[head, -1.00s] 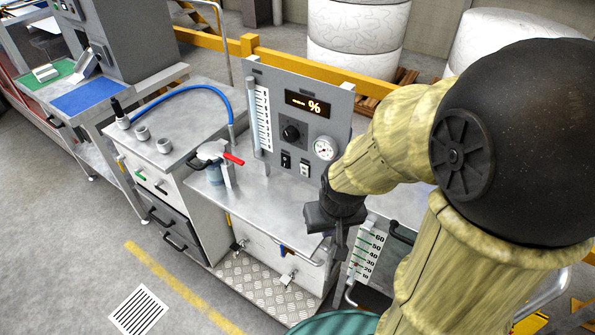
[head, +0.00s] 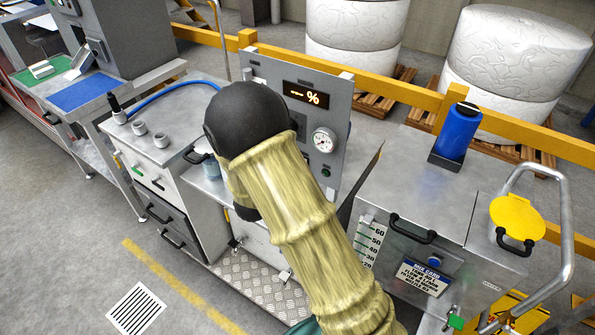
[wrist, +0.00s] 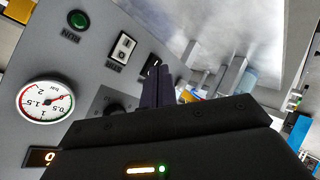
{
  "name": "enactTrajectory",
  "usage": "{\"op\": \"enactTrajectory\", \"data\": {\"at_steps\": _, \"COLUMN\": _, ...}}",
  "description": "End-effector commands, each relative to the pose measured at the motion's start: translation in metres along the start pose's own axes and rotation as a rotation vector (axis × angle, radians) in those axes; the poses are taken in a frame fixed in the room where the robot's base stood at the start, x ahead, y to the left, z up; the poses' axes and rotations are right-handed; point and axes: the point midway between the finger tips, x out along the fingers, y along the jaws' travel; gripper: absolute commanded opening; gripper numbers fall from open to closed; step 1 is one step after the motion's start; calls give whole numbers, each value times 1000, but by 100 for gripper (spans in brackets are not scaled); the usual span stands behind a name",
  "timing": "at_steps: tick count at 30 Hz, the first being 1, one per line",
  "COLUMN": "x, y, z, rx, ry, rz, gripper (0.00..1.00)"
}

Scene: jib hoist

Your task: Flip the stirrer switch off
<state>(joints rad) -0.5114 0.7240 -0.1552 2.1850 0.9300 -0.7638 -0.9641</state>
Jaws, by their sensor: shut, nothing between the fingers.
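The grey control panel (wrist: 50,60) shows upside down in the wrist view and also in the head view (head: 341,110). A switch on a white plate (wrist: 124,47) is clear of my fingers. A dark switch (wrist: 150,63) lies right by my fingertips and is partly covered by them. In the head view my arm hides the gripper and both switches.
A green button (wrist: 78,19), a pressure gauge (wrist: 45,101) and a black knob (wrist: 112,106) share the panel. The metal bench top (wrist: 200,22) lies below it. A blue bottle (head: 457,132) and a yellow lid (head: 517,218) are to the right in the head view.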

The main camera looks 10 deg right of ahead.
Motion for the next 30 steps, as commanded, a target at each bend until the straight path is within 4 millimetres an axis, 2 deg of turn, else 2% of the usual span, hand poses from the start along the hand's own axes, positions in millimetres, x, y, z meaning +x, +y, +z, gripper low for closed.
{"op": "enactTrajectory", "data": {"at_steps": 1, "x": 8, "y": -12, "z": 4, "rx": -66, "ry": 8, "rz": 70, "gripper": 0}}
{"op": "enactTrajectory", "data": {"at_steps": 5, "x": 15, "y": -25, "z": 12, "rx": -247, "ry": 11, "rz": 296, "gripper": 0}}
{"op": "enactTrajectory", "data": {"at_steps": 9, "x": 6, "y": -38, "z": 24, "rx": -451, "ry": -17, "rz": 544, "gripper": 0}}
{"op": "enactTrajectory", "data": {"at_steps": 13, "x": -8, "y": -45, "z": 32, "rx": -585, "ry": -56, "rz": 713, "gripper": 0}}
{"op": "enactTrajectory", "data": {"at_steps": 18, "x": -16, "y": -46, "z": 35, "rx": -640, "ry": -79, "rz": 792, "gripper": 0}}
{"op": "enactTrajectory", "data": {"at_steps": 30, "x": -12, "y": -41, "z": 34, "rx": -638, "ry": -80, "rz": 789, "gripper": 0}}
